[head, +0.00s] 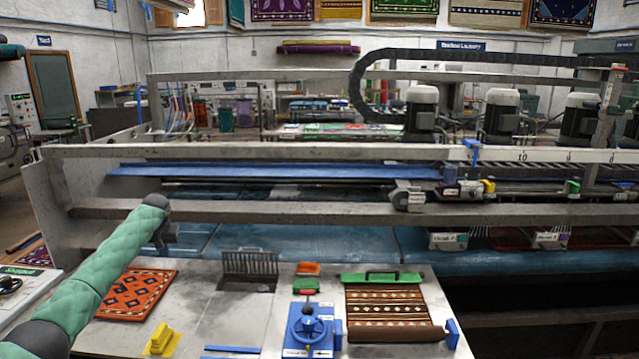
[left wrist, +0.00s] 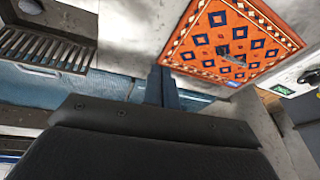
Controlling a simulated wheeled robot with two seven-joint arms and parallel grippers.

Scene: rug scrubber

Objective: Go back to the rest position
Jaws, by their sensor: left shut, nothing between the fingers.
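My left arm, in a green quilted sleeve, comes in from the lower left of the head view. My left gripper (head: 165,245) hangs at its dark end, in front of the machine's lower rail and above the back edge of the worktop (head: 215,310). In the left wrist view its dark fingers (left wrist: 165,88) are together and hold nothing. The orange patterned rug (head: 138,294) lies flat on the worktop, below and left of the gripper. It also shows at the upper right of the left wrist view (left wrist: 230,45). My right gripper is in neither view.
A slotted drain (head: 250,268), a blue control box with a knob (head: 308,328), a striped rug under a green clamp bar (head: 385,308) and a yellow block (head: 160,338) are on the worktop. The long scrubbing machine's grey rail (head: 300,210) runs behind.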

